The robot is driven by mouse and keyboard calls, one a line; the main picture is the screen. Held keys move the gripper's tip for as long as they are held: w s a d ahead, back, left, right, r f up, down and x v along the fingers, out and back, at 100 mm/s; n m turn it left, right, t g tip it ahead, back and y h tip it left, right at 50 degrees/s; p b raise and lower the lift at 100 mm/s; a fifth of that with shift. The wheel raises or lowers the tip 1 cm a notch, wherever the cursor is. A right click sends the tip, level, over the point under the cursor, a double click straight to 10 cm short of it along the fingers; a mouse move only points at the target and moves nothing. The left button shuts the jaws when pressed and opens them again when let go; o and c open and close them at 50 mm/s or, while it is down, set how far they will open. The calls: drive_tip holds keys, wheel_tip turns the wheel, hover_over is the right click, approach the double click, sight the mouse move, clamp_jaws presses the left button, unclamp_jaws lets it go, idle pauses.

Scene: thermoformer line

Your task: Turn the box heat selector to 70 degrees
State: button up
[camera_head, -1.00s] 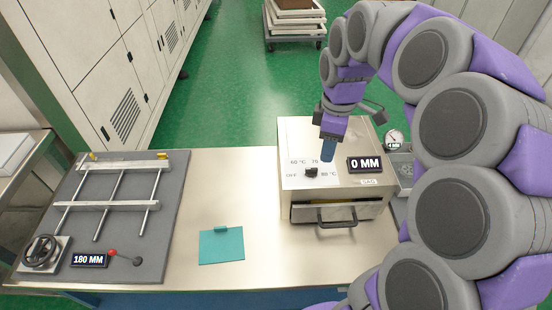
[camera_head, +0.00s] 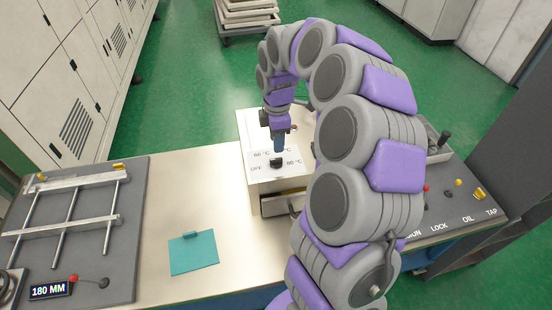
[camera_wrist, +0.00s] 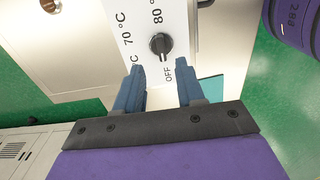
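The box heat selector is a small black knob (camera_head: 277,163) on a white dial plate on top of a beige metal box (camera_head: 250,125). In the wrist view the knob (camera_wrist: 160,46) shows with 70, 80 and OFF, and one label is partly covered by a finger. In the head view my gripper (camera_head: 279,147) points down just above the knob.
A teal clipboard (camera_head: 193,252) lies on the bench left of the box. A grey frame fixture (camera_head: 70,225) with a 180 MM display (camera_head: 48,290) is further left. A labelled control panel (camera_head: 450,205) is at right. My arm hides the box's right side.

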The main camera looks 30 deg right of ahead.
sight(276, 159)
drive_tip(key=f, duration=0.2)
drive_tip(key=f+b, duration=0.1)
drive_tip(key=f, duration=0.4)
drive_tip(key=shift+a+f+b, duration=0.25)
drive_tip(key=shift+f+b, duration=0.05)
drive_tip(key=shift+d, duration=0.2)
drive_tip(key=shift+c, duration=0.6)
clamp_jaws()
